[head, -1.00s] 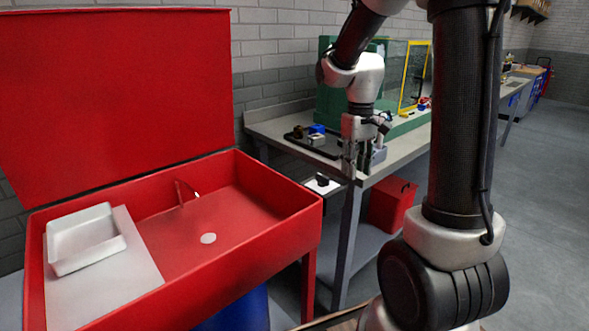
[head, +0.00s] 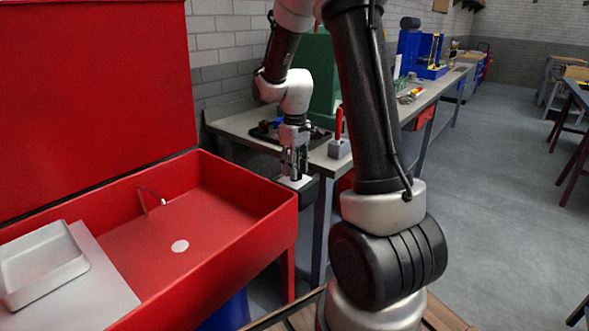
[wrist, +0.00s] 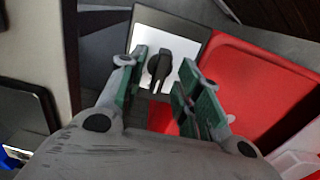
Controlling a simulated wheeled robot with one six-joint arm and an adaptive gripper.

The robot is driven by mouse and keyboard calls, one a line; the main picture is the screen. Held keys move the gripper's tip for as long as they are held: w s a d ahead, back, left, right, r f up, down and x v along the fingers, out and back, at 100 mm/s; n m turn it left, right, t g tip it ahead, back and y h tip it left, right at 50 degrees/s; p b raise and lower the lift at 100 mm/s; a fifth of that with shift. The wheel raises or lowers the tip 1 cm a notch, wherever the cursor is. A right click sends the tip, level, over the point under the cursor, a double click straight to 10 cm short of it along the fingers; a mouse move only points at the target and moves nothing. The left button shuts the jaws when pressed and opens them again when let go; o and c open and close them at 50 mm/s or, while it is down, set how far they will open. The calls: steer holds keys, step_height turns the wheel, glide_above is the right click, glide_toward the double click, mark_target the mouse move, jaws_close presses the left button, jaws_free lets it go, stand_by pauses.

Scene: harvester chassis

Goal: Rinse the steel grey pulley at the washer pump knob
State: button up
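In the wrist view the washer pump knob (wrist: 159,65) is a black knob on a white plate (wrist: 182,38), showing between and beyond my fingers. In the head view the white plate (head: 296,182) is by the right end of the red washer (head: 240,235). My gripper (head: 293,172) points down just above the plate. The wrist view shows its green-padded fingers (wrist: 160,78) apart with nothing held between them. I cannot tell whether they touch the knob. I cannot make out the steel grey pulley in any view.
The washer basin has a spout (head: 152,197), a drain (head: 180,246) and a white tray (head: 40,262) at its left. A grey bench (head: 235,122) behind my gripper carries a black tray (head: 265,132) and a grey block (head: 339,149) with a red-handled tool. Open floor lies right.

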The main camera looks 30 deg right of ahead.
steer(key=shift+f, duration=0.4)
jaws_close()
steer(key=shift+m, duration=1.7)
jaws_free()
steer(key=shift+r, duration=0.1)
